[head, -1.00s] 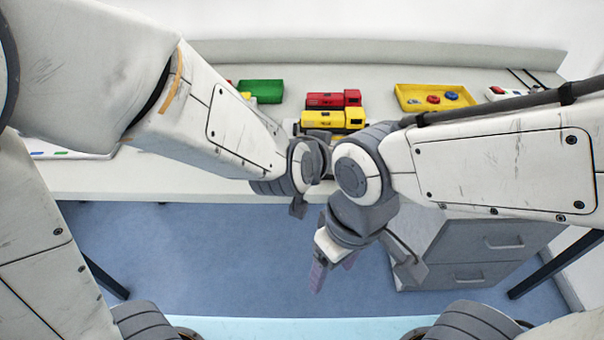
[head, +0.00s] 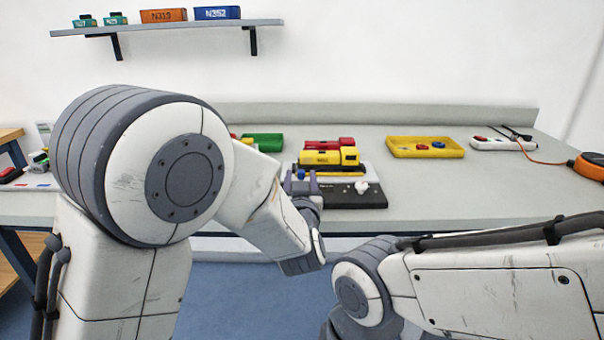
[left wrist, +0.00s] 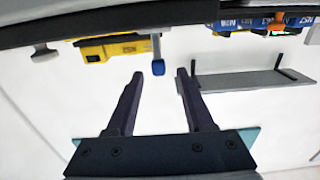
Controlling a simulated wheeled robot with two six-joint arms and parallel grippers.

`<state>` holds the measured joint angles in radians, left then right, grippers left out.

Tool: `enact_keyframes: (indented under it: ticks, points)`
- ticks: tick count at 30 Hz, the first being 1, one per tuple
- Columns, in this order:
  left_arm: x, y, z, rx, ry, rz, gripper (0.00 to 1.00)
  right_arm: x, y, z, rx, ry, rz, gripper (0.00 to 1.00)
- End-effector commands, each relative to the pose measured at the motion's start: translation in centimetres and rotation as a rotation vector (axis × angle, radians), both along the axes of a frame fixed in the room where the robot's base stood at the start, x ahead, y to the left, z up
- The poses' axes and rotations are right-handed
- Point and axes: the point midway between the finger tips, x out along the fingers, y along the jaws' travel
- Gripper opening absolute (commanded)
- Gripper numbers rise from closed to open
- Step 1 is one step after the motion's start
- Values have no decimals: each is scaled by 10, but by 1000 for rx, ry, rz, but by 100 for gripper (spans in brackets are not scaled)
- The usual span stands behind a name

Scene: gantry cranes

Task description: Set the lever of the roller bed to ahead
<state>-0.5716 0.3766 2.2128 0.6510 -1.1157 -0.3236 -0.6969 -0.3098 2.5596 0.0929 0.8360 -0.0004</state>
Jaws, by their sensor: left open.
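The roller bed (head: 345,200) is a black box with a white knob on the table, in front of the yellow and red vehicles. A lever with a blue tip (left wrist: 158,67) shows in the left wrist view, which is upside down. My left gripper (head: 301,183) is over the left end of the black box. Its dark fingers are open, and in the left wrist view (left wrist: 158,90) the lever's tip appears in line with the gap between them, not gripped. The lever's marks and setting cannot be read. My right gripper is out of view; only its arm shows.
A yellow tray (head: 425,147) with small red and blue parts stands to the right. A green tray (head: 263,142) stands behind to the left. A white control box (head: 500,143) is at far right. A wall shelf (head: 165,27) hangs above.

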Motion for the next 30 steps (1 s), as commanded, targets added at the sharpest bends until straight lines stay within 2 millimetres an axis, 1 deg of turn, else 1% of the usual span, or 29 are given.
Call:
enact_keyframes:
  ticks: [1, 3, 6, 10, 17, 18, 20, 21, 26, 30]
  points:
    - [9, 1, -1, 0, 0, 3, 52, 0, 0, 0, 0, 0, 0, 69]
    - [17, 0, 0, 0, 0, 0, 52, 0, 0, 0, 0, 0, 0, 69]
    - [26, -1, 0, 0, 0, -1, 52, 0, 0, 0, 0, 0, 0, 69]
    - [31, -2, 0, -1, 0, -2, 52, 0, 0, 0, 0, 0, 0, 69]
    - [31, -2, 0, 0, 1, -4, 52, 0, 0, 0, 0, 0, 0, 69]
    - [31, -2, 0, 0, 1, -4, 37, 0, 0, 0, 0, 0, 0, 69]
    - [31, -2, 0, 0, 1, -4, 14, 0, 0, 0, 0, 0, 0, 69]
    - [31, -2, 0, 0, 1, -4, 0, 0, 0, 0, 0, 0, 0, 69]
    - [31, -3, 0, 3, 1, -4, 0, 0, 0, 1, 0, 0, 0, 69]
    - [30, -9, 2, 88, 3, -6, 0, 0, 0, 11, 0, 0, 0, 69]
